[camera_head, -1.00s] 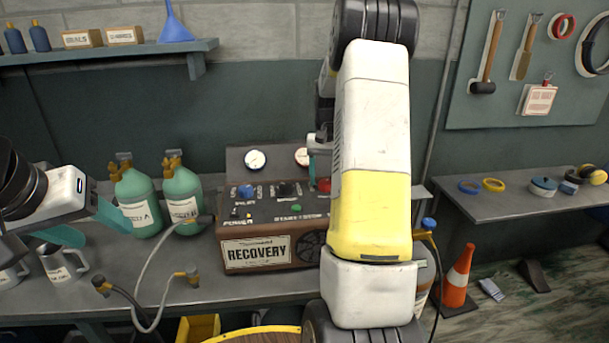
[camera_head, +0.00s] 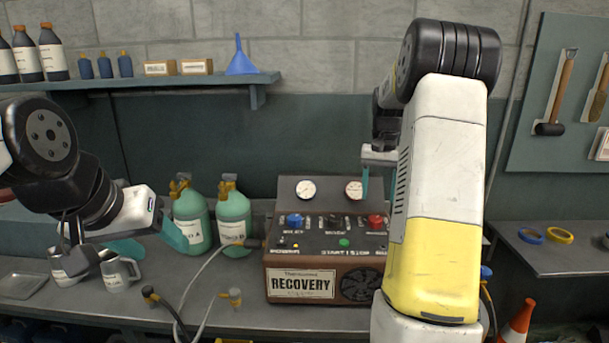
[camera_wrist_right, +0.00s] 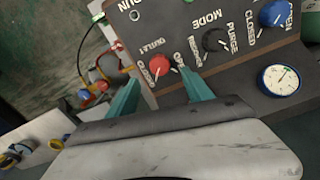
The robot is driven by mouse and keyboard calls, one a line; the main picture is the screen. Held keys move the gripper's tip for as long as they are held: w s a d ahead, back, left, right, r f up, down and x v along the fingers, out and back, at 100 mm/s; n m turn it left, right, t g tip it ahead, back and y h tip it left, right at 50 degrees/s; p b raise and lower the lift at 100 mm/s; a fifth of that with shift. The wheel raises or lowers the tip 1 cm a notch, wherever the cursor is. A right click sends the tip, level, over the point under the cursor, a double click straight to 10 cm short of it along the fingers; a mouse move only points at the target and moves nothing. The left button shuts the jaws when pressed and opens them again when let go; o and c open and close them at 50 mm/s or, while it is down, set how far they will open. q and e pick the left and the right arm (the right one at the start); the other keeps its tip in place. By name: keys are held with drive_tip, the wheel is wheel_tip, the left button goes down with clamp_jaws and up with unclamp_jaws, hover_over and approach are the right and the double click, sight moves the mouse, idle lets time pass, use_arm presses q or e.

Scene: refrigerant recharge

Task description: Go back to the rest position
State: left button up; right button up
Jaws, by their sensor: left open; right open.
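My left gripper (camera_head: 150,240) is at the left in the head view, its teal fingers apart and empty, beside the green cylinders (camera_head: 192,222) and above the mugs. My right gripper (camera_wrist_right: 160,88) shows in the right wrist view with two teal fingers apart and nothing between them. The recovery machine's red knob (camera_wrist_right: 160,66) appears just beyond the gap between the fingertips. In the head view the right arm stands in front of the recovery machine (camera_head: 310,285), and one teal finger (camera_head: 365,183) shows above the panel near the red knob (camera_head: 375,222). The other finger is hidden.
Two grey mugs (camera_head: 118,275) stand on the bench below the left gripper. Hoses with fittings (camera_head: 232,297) lie in front of the machine. An orange cone (camera_head: 517,322) stands at the lower right.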

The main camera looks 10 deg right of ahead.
drive_tip(key=s+a+r+n+t, duration=0.2)
drive_tip(key=s+a+r, duration=0.4)
drive_tip(key=a+r, duration=0.15)
drive_tip(key=s+a+n+t+y, duration=0.1)
drive_tip(key=s+a+n+t, duration=0.1)
drive_tip(key=s+a, duration=0.5)
drive_tip(key=s+a+n+t+y, duration=0.1)
drive_tip(key=s+a+t, duration=0.1)
drive_tip(key=s+a, duration=0.5)
drive_tip(key=s, duration=0.5)
drive_tip(key=shift+s+r+n, duration=0.35)
drive_tip(key=shift+s+n, duration=0.05)
drive_tip(key=shift+c, duration=0.5)
